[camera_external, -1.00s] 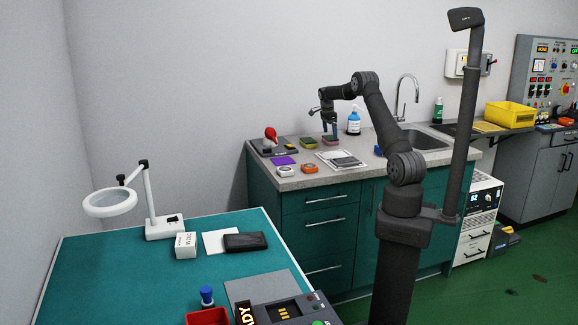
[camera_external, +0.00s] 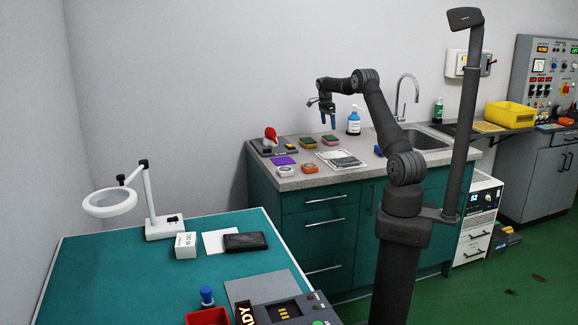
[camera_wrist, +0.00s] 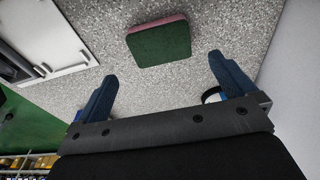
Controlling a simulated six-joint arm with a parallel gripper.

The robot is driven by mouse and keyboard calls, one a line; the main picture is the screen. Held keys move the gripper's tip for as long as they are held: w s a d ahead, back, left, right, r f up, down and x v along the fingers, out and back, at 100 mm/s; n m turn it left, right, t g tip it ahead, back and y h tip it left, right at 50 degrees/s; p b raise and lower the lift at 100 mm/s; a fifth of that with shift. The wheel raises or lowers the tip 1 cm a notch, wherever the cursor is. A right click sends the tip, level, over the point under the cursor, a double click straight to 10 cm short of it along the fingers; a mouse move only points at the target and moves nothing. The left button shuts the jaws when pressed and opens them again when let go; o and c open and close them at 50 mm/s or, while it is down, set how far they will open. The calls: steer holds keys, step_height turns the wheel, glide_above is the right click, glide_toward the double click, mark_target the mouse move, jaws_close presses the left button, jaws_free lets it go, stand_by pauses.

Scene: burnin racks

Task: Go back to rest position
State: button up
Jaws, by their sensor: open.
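My gripper (camera_external: 328,116) is above the grey speckled counter (camera_external: 366,164), in front of the wall. In the wrist view its two blue fingers (camera_wrist: 160,90) are spread apart with nothing between them. A sponge with a dark green top and a pink layer (camera_wrist: 160,41) lies flat on the counter ahead of the fingertips, apart from them. In the external view this sponge (camera_external: 330,138) sits just below the gripper.
Another sponge (camera_external: 308,143) lies to the left. A blue bottle (camera_external: 354,121) stands right of the gripper, near the tap (camera_external: 401,96) and sink (camera_external: 425,140). A teal bench (camera_external: 105,262) with a magnifier lamp is at the left.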

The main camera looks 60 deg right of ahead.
mark_target(330, 137)
steer(key=f, duration=0.5)
steer(key=s+f, duration=0.1)
steer(key=f, duration=0.2)
steer(key=shift+d+f, duration=0.3)
steer(key=shift+d, duration=0.1)
steer(key=r, duration=0.5)
steer(key=shift+s+d+r, duration=0.15)
steer(key=shift+s, duration=0.15)
steer(key=s+d+r, duration=0.2)
steer(key=s+r, duration=0.4)
steer(key=s, duration=0.4)
steer(key=w+a+n+t, duration=0.1)
steer(key=w+a+n, duration=0.8)
steer(key=w+a, duration=1.35)
steer(key=w+a+n, duration=0.2)
steer(key=a+n, duration=0.1)
steer(key=a, duration=0.7)
steer(key=w+a+n, duration=0.2)
steer(key=a+n, duration=0.1)
steer(key=a, duration=0.8)
steer(key=w+a+n+t, duration=0.1)
steer(key=w+a+n, duration=0.1)
steer(key=a, duration=0.8)
steer(key=shift+w+a+f+n, duration=0.15)
steer(key=shift+a+f+n, duration=0.2)
steer(key=shift+n, duration=0.55)
